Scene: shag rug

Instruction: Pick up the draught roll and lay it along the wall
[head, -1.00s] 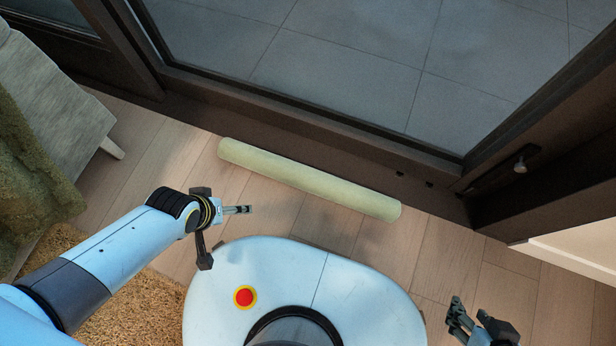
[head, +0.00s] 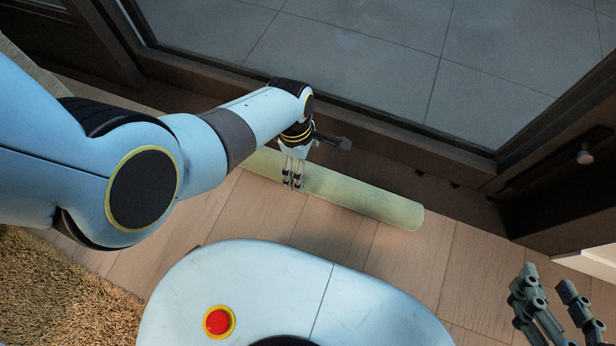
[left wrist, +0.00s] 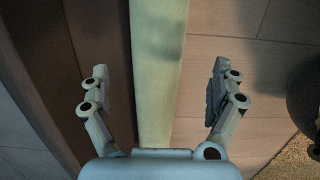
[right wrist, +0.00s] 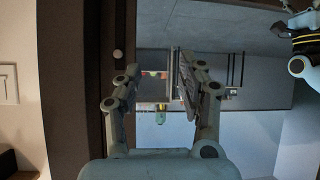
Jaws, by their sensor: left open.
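The draught roll (head: 375,203) is a long pale green cylinder on the wood floor, beside the dark base of the glazed wall (head: 400,150). Its left end is hidden behind my left arm in the head view. My left gripper (head: 292,180) is over the roll, pointing down. In the left wrist view its open fingers (left wrist: 158,88) stand on either side of the roll (left wrist: 158,50), with gaps on both sides. I cannot tell the height. My right gripper (head: 553,292) is at the lower right, open and empty; its fingers also show apart in the right wrist view (right wrist: 155,78).
A shaggy tan rug (head: 60,300) lies at the lower left. The dark door frame (head: 560,185) with a knob rises on the right. Bare floor (head: 400,265) is free in front of the roll's right half.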

